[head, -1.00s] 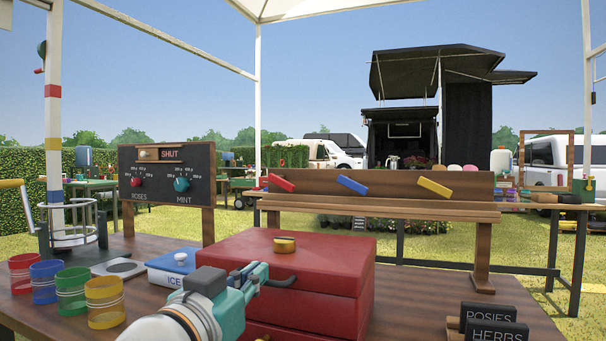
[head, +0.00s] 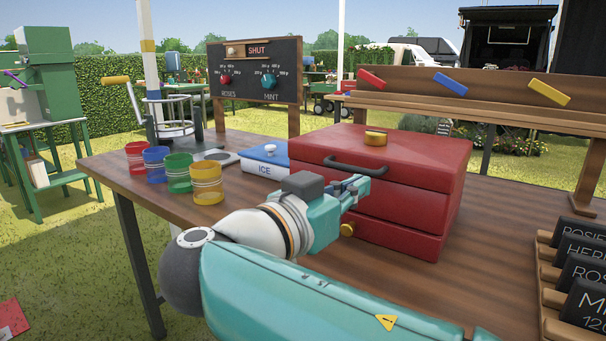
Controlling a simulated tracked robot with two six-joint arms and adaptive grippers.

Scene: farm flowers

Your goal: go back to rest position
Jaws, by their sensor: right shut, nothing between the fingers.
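My right gripper (head: 360,184) is shut and empty. It is in the middle of the head view, in front of the left part of the red box (head: 405,208). I cannot tell whether it touches the box. My right arm reaches up to it from the bottom edge. The box has a dark handle and a yellow knob (head: 375,138) on its lid, and a second yellow knob low on its front. The lid is down. My left gripper is not in view.
A blue ICE box (head: 262,163) and several coloured cups (head: 179,173) stand left on the wooden table (head: 232,215). A wire basket, a dial board (head: 256,74) and a rack with coloured bars (head: 455,85) stand behind. Dark label signs (head: 580,262) stand at the right.

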